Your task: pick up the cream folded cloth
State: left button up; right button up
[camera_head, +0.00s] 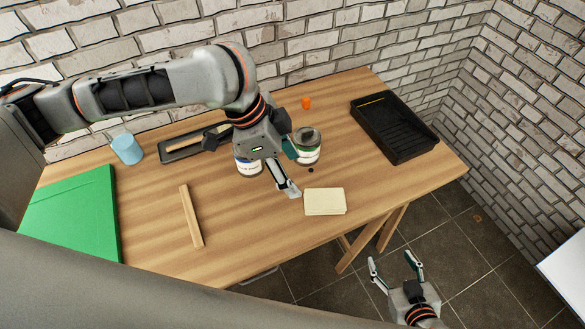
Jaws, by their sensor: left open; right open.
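The cream folded cloth (325,202) lies flat on the wooden table, near its front edge. My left gripper (292,172) is open above the table, just up and to the left of the cloth; one fingertip shows close to the cloth's left edge. I cannot tell whether that fingertip touches the cloth. My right gripper (396,262) is open and empty, off the front of the table over the dark tiled floor.
Two cans stand behind my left gripper, one white (249,168) and one green and white (308,153). A black tray (393,130) is at the right. A wooden stick (191,216), green board (75,214), blue cup (127,148) and orange object (306,103) are also on the table (250,235).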

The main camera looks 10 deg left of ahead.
aim_at(328, 201)
jog(key=k, duration=1)
